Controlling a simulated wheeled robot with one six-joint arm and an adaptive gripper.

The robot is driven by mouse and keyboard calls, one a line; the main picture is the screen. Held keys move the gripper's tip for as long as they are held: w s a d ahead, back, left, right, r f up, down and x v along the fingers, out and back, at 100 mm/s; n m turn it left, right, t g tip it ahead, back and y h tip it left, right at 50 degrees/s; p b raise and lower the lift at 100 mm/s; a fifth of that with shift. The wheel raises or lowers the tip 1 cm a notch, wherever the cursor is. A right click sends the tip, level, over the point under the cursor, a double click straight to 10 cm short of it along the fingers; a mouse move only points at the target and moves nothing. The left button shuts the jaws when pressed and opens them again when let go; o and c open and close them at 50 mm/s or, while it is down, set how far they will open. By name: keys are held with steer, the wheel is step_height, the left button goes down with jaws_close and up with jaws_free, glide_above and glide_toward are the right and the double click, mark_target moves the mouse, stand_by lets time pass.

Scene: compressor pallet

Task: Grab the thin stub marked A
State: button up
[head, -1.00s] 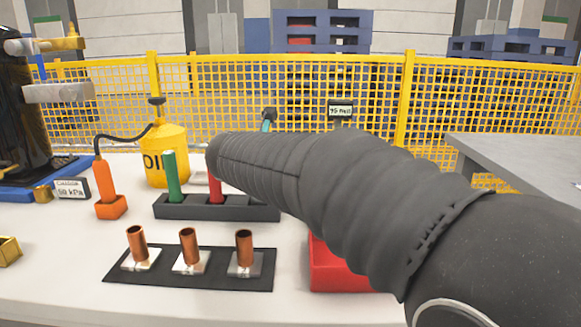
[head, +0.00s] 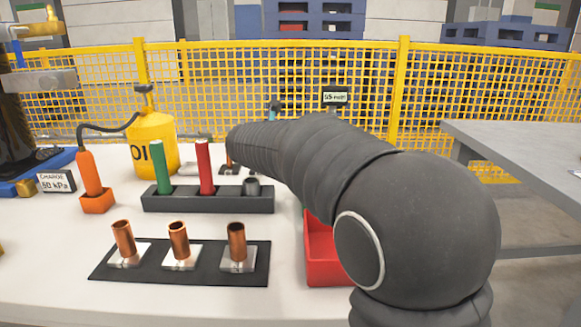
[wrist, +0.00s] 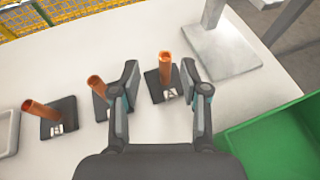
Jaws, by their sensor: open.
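In the wrist view a thin copper stub (wrist: 166,66) stands on a dark base with a label (wrist: 170,95) that reads A. My gripper (wrist: 160,70) is open and empty, with its fingers to the left and right of this stub in the picture. I cannot tell how far the fingertips are from it in depth. A second copper stub (wrist: 96,84) stands left of it, its base partly hidden by the left finger. A third stub (wrist: 40,108) stands farther left, its label unclear. In the head view my arm hides the gripper and stub A.
A green bin (wrist: 275,140) lies right of the gripper, and a grey metal plate with a post (wrist: 222,52) stands beyond. In the head view, a black mat (head: 100,275) bears wider copper tubes, behind it a dark rack (head: 225,200), with a red bin (head: 322,262) beside my arm.

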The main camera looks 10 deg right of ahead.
steer(key=x, duration=0.4)
steer(key=shift+d+f, duration=0.25)
steer(key=shift+d, duration=0.1)
jaws_close()
steer(key=shift+r, duration=0.15)
